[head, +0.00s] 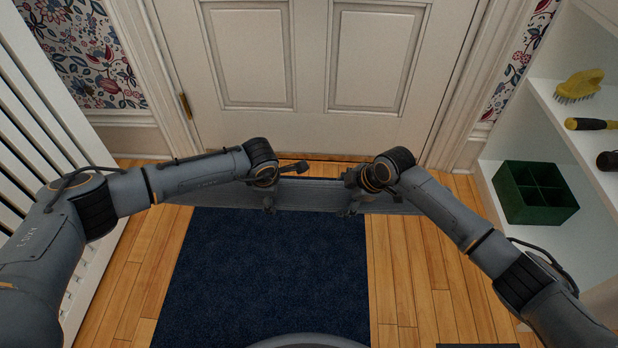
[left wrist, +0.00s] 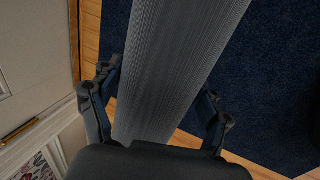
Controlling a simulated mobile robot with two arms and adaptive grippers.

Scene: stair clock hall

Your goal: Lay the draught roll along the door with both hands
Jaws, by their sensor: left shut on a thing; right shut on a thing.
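The grey ribbed draught roll (head: 312,194) is held level by both grippers, across the far end of the blue mat and in front of the white door (head: 300,70). My left gripper (head: 268,205) is shut on it left of its middle. In the left wrist view the roll (left wrist: 172,70) runs between the two fingers of my left gripper (left wrist: 160,105). My right gripper (head: 350,208) is shut on the roll right of its middle. I cannot tell how high the roll is above the floor. My arms hide parts of the roll.
A dark blue mat (head: 270,270) lies on the wood floor (head: 410,270). White balusters (head: 40,140) stand at left. At right, a white shelf (head: 590,165) holds a green divided box (head: 535,192), a yellow brush (head: 579,86) and a yellow-handled tool (head: 588,124). Floor shows on both sides of the mat.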

